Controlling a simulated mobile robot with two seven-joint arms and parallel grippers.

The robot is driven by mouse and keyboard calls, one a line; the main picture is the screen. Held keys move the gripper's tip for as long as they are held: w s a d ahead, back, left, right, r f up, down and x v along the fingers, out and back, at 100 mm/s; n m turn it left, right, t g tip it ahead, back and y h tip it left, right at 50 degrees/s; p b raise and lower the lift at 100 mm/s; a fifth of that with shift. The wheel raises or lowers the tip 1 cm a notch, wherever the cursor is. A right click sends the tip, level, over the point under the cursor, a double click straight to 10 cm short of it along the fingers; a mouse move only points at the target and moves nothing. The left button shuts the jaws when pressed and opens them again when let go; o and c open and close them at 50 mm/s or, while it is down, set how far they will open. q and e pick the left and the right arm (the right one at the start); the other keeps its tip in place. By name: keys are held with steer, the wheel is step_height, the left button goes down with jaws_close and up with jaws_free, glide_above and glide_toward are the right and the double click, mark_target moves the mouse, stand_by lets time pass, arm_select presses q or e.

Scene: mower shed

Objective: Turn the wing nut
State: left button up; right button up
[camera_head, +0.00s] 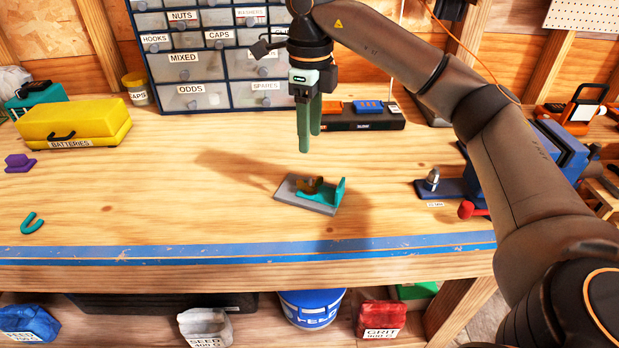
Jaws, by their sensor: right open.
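A small fixture stands on the workbench (120,200) near the middle, with a grey base plate (303,203) and a teal bracket (333,192). A small brown-gold part (311,184), which looks like the wing nut, sits at the bracket; it is too small to make out its wings. My right gripper (309,145) points down above and behind the fixture, apart from it. Its two green fingers are empty, and the gap between them is partly hidden by the angle. My left gripper is not in view.
A labelled drawer cabinet (185,52) stands at the back. A yellow batteries case (72,120) is at left, with a teal hook (32,223) and purple piece (19,163) nearby. A blue vise (535,165) stands at right. The bench around the fixture is clear.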

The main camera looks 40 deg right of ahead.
mark_target(310, 178)
step_height(310, 178, down, 11)
steer(key=shift+f, duration=0.1)
steer(key=shift+c, duration=0.2)
jaws_close()
stand_by(0.5)
